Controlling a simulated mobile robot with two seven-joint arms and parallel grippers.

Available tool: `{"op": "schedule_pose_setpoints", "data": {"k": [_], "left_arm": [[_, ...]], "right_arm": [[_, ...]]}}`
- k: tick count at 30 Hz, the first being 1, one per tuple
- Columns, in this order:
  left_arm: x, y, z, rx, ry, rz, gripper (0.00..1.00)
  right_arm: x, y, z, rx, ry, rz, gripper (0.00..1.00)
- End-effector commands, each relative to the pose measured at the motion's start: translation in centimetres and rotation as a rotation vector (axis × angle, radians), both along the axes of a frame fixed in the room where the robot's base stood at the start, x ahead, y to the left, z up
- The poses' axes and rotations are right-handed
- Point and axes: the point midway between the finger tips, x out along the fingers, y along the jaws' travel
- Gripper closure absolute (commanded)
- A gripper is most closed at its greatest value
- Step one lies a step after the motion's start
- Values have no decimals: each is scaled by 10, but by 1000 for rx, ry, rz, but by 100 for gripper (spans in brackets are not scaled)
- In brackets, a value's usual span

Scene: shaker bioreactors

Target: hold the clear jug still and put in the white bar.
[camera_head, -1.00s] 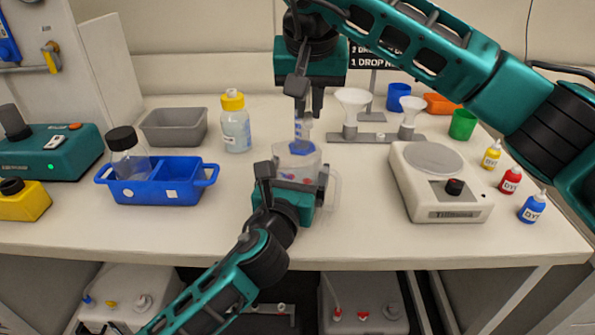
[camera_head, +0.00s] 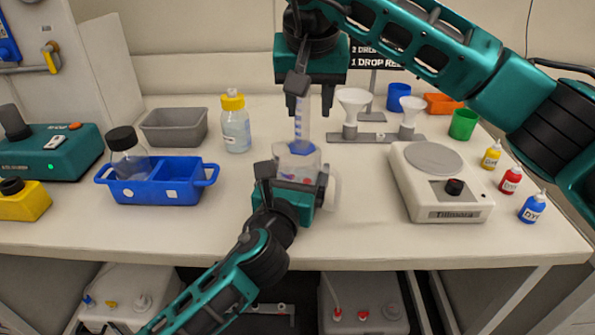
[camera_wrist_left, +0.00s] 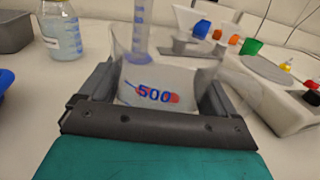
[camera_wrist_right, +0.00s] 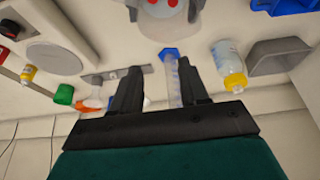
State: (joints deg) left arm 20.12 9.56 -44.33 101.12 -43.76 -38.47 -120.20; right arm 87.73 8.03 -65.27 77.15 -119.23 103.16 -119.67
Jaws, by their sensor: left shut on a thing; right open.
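The clear jug (camera_head: 298,165) stands on the bench with its handle to the right. My left gripper (camera_head: 292,186) is shut around its sides. In the left wrist view the jug (camera_wrist_left: 160,85) shows a blue "500" and red and blue marks. A clear measuring cylinder (camera_head: 302,122) with a blue foot stands upright just behind the jug. My right gripper (camera_head: 310,100) is open above and around the cylinder's upper part. In the right wrist view the cylinder (camera_wrist_right: 173,82) is between the open fingers, nearer the right one. I cannot make out the white bar.
A yellow-capped bottle (camera_head: 235,125), grey tray (camera_head: 174,128) and blue carrier (camera_head: 165,188) stand to the left. A funnel stand (camera_head: 365,138) and white stirrer plate (camera_head: 440,185) are to the right, with dye bottles beyond. The bench in front of the jug is clear.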

Motion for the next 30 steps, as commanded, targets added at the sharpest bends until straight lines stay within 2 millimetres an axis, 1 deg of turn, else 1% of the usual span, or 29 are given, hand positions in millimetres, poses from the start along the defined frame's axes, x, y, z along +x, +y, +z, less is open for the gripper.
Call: {"op": "schedule_pose_setpoints", "data": {"k": [9,12,15,18,21,30], "left_arm": [[0,0,-2,2,3,1,62],[0,0,-2,2,3,1,62],[0,0,-2,2,3,1,62],[0,0,-2,2,3,1,62],[0,0,-1,2,3,1,62],[0,0,-1,2,3,1,62]], "right_arm": [[-24,0,61,0,-7,0,56],[-32,0,78,0,-7,0,56],[-37,0,92,0,-5,0,56],[-41,0,100,0,-3,0,56],[-43,0,104,0,-2,-1,56],[-44,0,105,0,-2,0,56]]}}
